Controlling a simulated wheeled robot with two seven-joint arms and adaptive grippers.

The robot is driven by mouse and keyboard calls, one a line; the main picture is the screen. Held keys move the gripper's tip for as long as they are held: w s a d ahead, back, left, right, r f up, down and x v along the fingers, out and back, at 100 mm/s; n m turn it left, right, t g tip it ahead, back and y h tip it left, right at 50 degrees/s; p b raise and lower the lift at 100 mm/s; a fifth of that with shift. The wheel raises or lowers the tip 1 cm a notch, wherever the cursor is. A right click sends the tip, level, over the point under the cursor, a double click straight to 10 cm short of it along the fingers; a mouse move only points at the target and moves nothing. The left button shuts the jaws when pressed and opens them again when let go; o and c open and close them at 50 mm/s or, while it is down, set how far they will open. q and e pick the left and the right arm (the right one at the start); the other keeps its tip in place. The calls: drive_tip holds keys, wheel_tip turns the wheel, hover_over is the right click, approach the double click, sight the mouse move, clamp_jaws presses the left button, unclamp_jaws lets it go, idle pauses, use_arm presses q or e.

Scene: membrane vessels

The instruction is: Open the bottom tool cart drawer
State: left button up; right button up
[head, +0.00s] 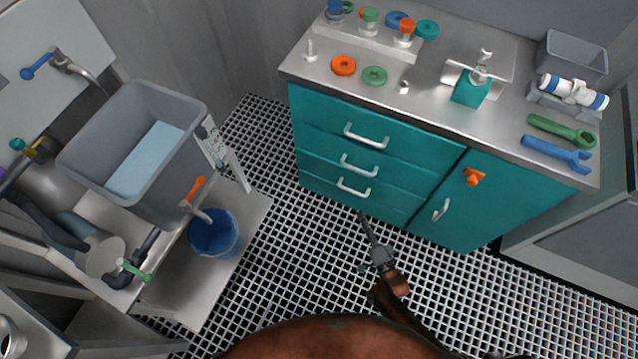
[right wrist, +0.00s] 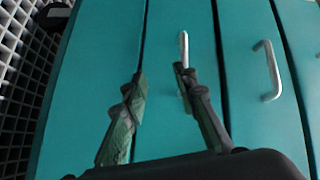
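The teal tool cart (head: 430,165) stands at the back with three drawers stacked on its left side. The bottom drawer's pale handle (head: 353,188) is lowest in the stack, and the drawer looks closed. My right gripper (head: 363,216) is just below and in front of that handle, pointing at the cart. In the right wrist view my right gripper (right wrist: 158,74) has its two fingers apart with nothing between them. There the bottom handle (right wrist: 184,48) is partly hidden behind the right-hand finger; contact cannot be told. My left gripper is not in view.
The middle drawer handle (head: 359,167) is close above; it also shows in the right wrist view (right wrist: 270,70). A cupboard door with a handle (head: 441,209) and orange knob (head: 473,177) is to the right. A blue bucket (head: 213,234) stands left. The grid floor (head: 290,255) between is clear.

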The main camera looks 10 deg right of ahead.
sight(352, 191)
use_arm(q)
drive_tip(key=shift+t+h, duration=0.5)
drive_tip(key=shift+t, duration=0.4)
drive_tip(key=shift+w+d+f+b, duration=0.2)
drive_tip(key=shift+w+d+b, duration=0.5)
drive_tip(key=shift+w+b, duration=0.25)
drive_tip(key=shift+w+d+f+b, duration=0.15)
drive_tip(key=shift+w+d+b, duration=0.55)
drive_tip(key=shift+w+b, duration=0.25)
use_arm(e)
drive_tip(key=shift+w+a+r+m+t, duration=0.4)
drive_tip(key=shift+w+r, duration=0.25)
drive_tip(key=shift+w, duration=1.05)
drive_tip(key=shift+w+a+r+m+t, duration=0.2)
drive_tip(key=shift+w+a+r+m, duration=0.3)
drive_tip(key=shift+w, duration=1.15)
drive_tip(key=shift+w+a+r+m+t, duration=0.25)
drive_tip(key=shift+w+a+r, duration=0.4)
drive_tip(key=shift+w, duration=1.05)
drive_tip(key=shift+d+r, duration=0.15)
drive_tip(key=shift+d, duration=0.05)
clamp_jaws()
